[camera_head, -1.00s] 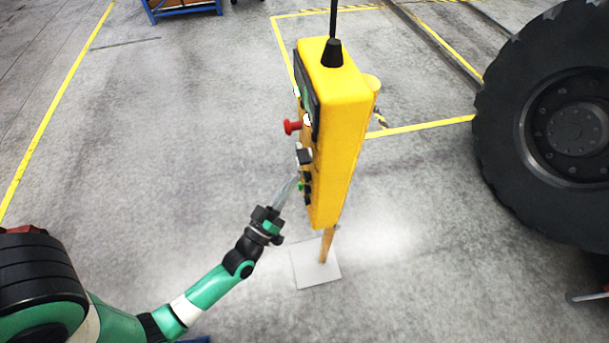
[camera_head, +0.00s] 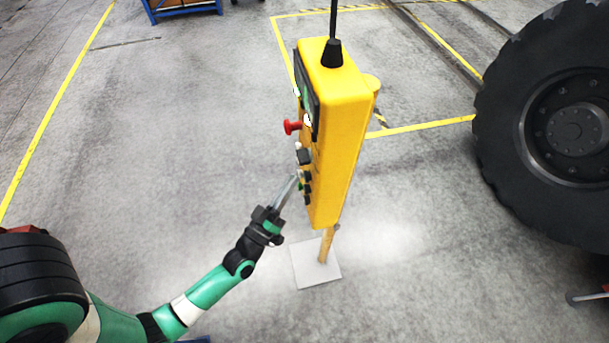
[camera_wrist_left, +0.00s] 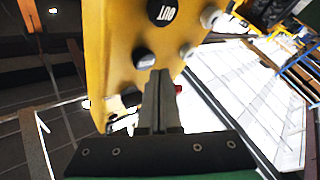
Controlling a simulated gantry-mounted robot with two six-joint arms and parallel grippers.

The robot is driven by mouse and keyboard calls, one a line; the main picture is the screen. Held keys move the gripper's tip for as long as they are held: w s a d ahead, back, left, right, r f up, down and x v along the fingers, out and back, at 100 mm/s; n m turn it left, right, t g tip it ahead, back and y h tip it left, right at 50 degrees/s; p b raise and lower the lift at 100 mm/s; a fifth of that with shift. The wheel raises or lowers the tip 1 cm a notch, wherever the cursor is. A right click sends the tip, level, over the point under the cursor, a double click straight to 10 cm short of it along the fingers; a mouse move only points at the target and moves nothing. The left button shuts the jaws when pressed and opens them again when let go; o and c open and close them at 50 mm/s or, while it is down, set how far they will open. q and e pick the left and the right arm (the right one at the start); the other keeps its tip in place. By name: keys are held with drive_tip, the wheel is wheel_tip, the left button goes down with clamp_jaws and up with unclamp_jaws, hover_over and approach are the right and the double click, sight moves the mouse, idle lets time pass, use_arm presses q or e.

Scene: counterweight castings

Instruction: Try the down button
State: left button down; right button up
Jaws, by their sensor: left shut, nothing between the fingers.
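The yellow control pendant (camera_head: 340,130) hangs in the middle of the head view, its button face turned to the left. My left gripper (camera_head: 297,178) is shut and empty, with its fingertips at the lower part of that face. In the left wrist view the fingertips (camera_wrist_left: 159,76) are right by a black button (camera_wrist_left: 143,58), overlapping its edge; I cannot tell whether they touch. A black button marked OUT (camera_wrist_left: 164,11) and pale buttons (camera_wrist_left: 186,50) are beside it. No down label is readable. My right gripper is not in view.
A red mushroom button (camera_head: 292,127) sticks out higher on the pendant face. A cable (camera_head: 333,18) runs up from its top. A post on a pale floor plate (camera_head: 306,275) shows below it. A large tyre (camera_head: 510,130) stands at the right. The floor at the left is clear.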

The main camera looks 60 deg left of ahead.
use_arm(q)
drive_tip(key=shift+w+d, duration=0.1)
drive_tip(key=shift+w, duration=0.3)
drive_tip(key=shift+w+d+p, duration=0.1)
drive_tip(key=shift+w+p, duration=0.2)
drive_tip(key=shift+w, duration=0.1)
idle(0.5)
drive_tip(key=shift+s, duration=0.1)
idle(3.4)
drive_tip(key=shift+s+a+b, duration=0.2)
drive_tip(key=shift+s+b, duration=0.15)
drive_tip(key=shift+s, duration=0.35)
drive_tip(key=s+b, duration=0.1)
drive_tip(key=s, duration=0.1)
drive_tip(key=s+a+b, duration=0.1)
drive_tip(key=s+b, duration=0.1)
drive_tip(key=s, duration=0.1)
drive_tip(key=shift+a, duration=0.15)
drive_tip(key=shift+w, duration=0.1)
idle(0.8)
